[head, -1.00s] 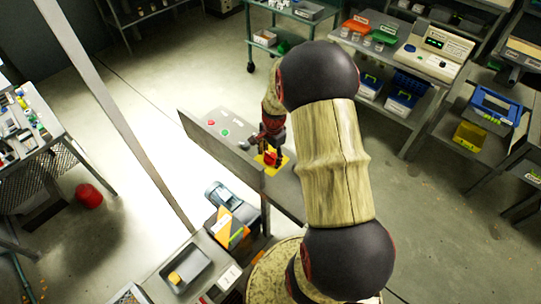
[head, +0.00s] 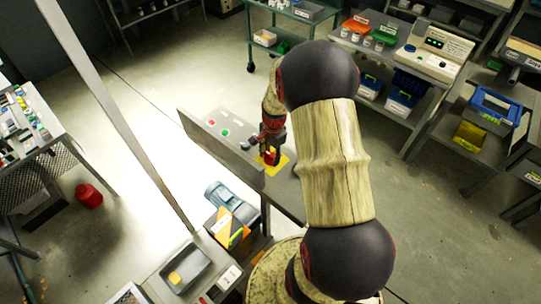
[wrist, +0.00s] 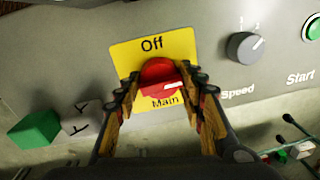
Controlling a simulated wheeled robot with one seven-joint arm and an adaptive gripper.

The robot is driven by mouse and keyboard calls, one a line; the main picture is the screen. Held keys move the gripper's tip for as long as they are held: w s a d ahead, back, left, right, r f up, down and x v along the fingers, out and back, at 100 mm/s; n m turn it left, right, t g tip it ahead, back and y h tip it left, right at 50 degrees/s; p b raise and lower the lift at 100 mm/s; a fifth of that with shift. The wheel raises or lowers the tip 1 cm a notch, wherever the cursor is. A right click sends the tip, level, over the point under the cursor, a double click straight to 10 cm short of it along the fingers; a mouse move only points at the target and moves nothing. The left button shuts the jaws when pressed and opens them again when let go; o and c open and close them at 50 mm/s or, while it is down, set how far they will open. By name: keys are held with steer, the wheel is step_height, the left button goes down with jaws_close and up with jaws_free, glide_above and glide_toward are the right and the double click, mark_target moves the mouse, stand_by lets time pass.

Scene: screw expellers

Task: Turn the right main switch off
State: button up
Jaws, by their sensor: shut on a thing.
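The main switch is a red round knob (wrist: 158,72) on a yellow plate (wrist: 188,45) marked "Off" above and "Main" below. A white mark on the knob points to the right in the wrist view, not up at "Off". My gripper (wrist: 163,86) is shut on the knob, one finger on each side. Its fingers hide parts of the plate's sides. In the head view my gripper (head: 270,150) is at the yellow plate (head: 279,167) on the grey control panel (head: 232,143), with the knob mostly hidden.
The grey speed dial (wrist: 245,46) and the green start button (wrist: 313,28) sit right of the switch in the wrist view. A green block (wrist: 35,130) is at lower left. In the head view a blue motor (head: 223,196) stands below the panel.

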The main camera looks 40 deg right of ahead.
steer(key=n, duration=0.8)
steer(key=shift+d+n+y+b, duration=0.1)
steer(key=shift+n+y+b, duration=0.2)
steer(key=shift+y+b, duration=0.1)
steer(key=n, duration=0.4)
steer(key=shift+n+g, duration=0.3)
steer(key=n, duration=0.4)
steer(key=shift+d+b, duration=0.1)
steer(key=shift+b, duration=0.25)
steer(key=shift+n, duration=0.3)
steer(key=o, duration=1.2)
